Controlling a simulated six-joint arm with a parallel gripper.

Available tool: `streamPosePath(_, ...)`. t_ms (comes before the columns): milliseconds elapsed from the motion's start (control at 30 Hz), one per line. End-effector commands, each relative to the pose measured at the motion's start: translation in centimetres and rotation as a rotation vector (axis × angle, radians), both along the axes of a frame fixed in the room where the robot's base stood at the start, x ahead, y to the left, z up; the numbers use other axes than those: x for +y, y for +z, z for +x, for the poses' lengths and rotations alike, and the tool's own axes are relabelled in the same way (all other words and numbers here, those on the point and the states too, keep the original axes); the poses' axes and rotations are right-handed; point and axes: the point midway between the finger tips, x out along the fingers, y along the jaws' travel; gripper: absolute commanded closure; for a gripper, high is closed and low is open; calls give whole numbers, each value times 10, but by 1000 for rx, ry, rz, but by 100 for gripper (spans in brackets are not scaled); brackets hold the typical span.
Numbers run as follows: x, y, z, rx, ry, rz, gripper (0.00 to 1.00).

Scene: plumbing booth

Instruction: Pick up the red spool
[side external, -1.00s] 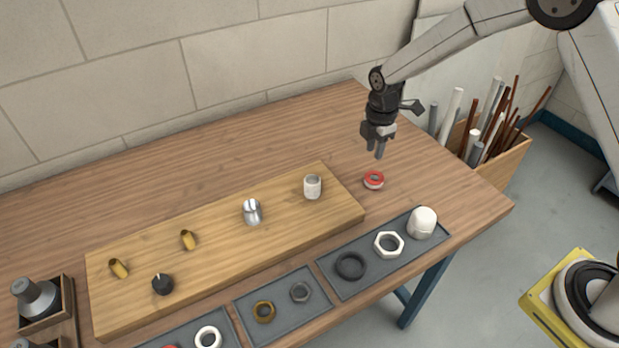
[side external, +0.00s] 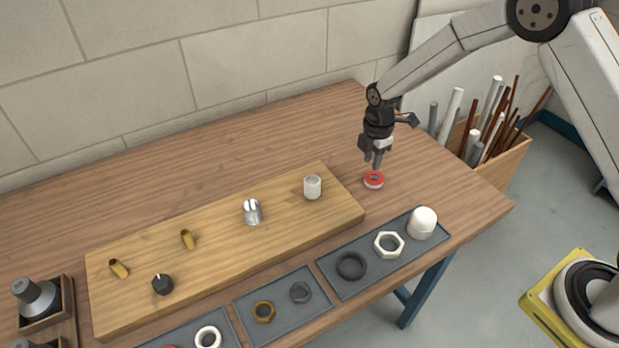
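The red spool (side external: 373,181) is a small red and white ring lying flat on the wooden table, just right of the raised board's right end. My gripper (side external: 374,163) points down right above the spool, with its fingertips at or just over the spool's far edge. The fingers overlap from this angle, so the gap between them does not show clearly. I cannot tell whether they touch the spool. The spool still rests on the table.
The wooden board (side external: 215,250) carries a white fitting (side external: 312,187), a metal fitting (side external: 252,212) and small brass pieces. Grey trays (side external: 345,290) with nuts, rings and a white cap (side external: 422,222) line the front edge. Table around the spool is clear.

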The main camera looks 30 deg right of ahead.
Motion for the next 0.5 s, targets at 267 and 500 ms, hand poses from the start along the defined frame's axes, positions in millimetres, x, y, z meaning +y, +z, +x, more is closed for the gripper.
streamPosePath(267,-1,-31,0,3,0,0,68)
streamPosePath(500,-1,-43,0,0,0,0,68)
